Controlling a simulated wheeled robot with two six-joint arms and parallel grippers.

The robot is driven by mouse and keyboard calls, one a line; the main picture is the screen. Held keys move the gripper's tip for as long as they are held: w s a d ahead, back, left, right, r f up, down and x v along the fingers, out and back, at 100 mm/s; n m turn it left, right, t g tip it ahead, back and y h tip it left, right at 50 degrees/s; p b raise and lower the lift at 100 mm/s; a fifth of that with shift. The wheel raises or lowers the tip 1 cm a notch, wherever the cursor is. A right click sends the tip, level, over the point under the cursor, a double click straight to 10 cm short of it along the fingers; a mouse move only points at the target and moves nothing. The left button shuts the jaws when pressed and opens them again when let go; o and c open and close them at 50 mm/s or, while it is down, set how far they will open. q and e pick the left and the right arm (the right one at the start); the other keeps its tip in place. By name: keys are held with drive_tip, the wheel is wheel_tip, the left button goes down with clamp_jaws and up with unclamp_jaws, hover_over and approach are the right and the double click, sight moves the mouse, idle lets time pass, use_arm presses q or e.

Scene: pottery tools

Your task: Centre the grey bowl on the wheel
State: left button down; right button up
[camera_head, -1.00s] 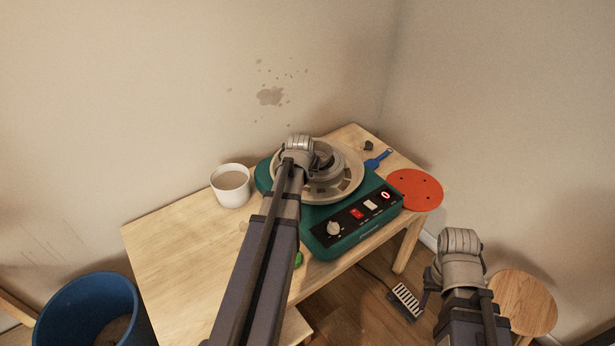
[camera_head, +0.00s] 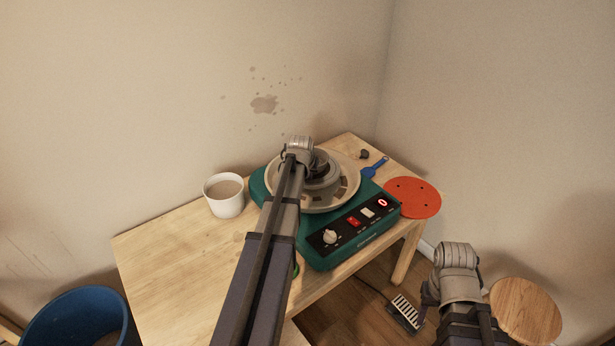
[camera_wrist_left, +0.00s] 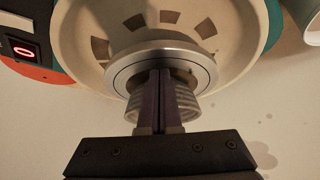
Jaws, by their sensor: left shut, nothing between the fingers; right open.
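The grey bowl (camera_head: 325,164) stands upright on the wheel head, partly hidden behind my left gripper (camera_head: 299,152) in the head view. The teal wheel (camera_head: 352,240) has a cream splash pan around the head. In the left wrist view the ribbed bowl wall (camera_wrist_left: 187,106) shows behind my shut, empty left fingers (camera_wrist_left: 160,74), over the round metal wheel head (camera_wrist_left: 204,66). Whether the fingers touch the bowl, I cannot tell. The bowl's exact offset from the centre is also unclear. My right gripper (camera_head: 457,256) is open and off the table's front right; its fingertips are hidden.
A white mug (camera_head: 224,198) stands left of the wheel. A blue tool (camera_head: 374,168), a small dark lump (camera_head: 364,154) and an orange disc (camera_head: 412,198) lie to the right. A foot pedal (camera_head: 406,312), a stool (camera_head: 526,310) and a blue bin (camera_head: 75,320) are below.

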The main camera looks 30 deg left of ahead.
use_arm(q)
drive_tip(key=shift+w+a, duration=0.3)
drive_tip(key=shift+w, duration=0.65)
drive_tip(key=shift+s, duration=0.1)
drive_tip(key=shift+s, duration=0.1)
drive_tip(key=shift+s+d, duration=0.25)
drive_tip(key=shift+s, duration=0.15)
drive_tip(key=s, duration=0.2)
drive_tip(key=s+d, duration=0.1)
drive_tip(key=shift+s+d+r+p, duration=0.1)
drive_tip(key=shift+s+r+p, duration=0.1)
drive_tip(key=shift+r+p, duration=0.15)
drive_tip(key=p+v, duration=0.8)
drive_tip(key=v, duration=0.1)
drive_tip(key=shift+r, duration=0.15)
